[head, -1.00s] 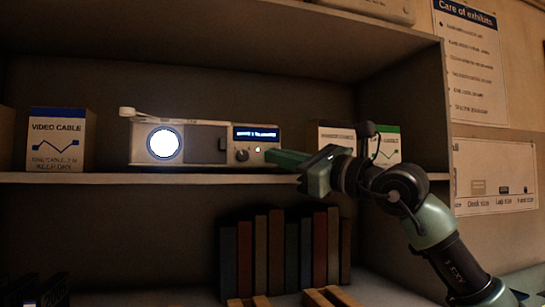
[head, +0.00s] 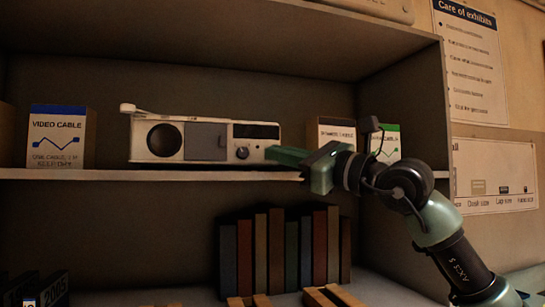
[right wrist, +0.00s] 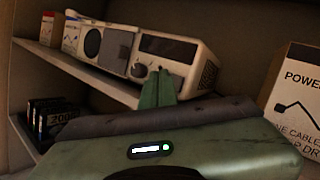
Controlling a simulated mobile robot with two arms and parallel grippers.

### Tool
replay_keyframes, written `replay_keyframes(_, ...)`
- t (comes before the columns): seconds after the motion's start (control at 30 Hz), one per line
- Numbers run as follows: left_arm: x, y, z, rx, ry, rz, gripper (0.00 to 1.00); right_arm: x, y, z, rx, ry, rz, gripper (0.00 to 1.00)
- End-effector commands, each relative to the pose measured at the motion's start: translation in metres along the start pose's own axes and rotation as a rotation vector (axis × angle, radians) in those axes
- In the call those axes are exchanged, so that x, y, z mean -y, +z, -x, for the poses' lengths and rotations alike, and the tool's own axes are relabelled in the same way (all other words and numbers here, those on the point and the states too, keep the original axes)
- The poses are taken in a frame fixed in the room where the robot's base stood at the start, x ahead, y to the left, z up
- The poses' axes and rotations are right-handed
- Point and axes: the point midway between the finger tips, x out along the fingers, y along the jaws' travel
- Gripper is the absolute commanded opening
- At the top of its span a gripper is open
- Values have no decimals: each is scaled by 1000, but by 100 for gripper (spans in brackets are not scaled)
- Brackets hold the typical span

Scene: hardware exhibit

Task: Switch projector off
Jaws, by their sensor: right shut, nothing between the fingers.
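The projector (head: 205,141) is a white box on the shelf, with a round lens (head: 164,140), a grey panel, a dark display (head: 256,131) and a knob (head: 242,153) on its front. Its lens and display are dark. My right gripper (head: 270,155) is shut and empty, its fingertips at the right end of the projector's front, beside the knob. In the right wrist view the projector (right wrist: 150,47) is ahead and the shut green fingers (right wrist: 160,76) point at its lower front near the knob. Whether they touch it I cannot tell. My left gripper is not in view.
A video cable box (head: 58,140) stands on the shelf (head: 200,176) left of the projector. More boxes (head: 387,143) stand to the right, partly behind my right arm. A row of books (head: 290,250) is on the level below.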

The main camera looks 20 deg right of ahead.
Motion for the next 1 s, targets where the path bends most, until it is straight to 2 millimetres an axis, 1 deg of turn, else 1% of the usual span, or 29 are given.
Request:
replay_keyframes(0.17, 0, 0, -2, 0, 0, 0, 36, -1, 1, 2, 1, 0, 1, 0)
replay_keyframes(0.4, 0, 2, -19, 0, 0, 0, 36, -12, 9, 21, 3, 0, 2, 0)
replay_keyframes(0.7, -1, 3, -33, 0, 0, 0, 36, -24, 22, 43, 3, 0, 1, 0)
replay_keyframes(0.8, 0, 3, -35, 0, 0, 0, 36, -25, 25, 47, 1, 0, 1, 0)
replay_keyframes(1.0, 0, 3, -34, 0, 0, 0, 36, -26, 26, 48, 0, 0, 0, 0)
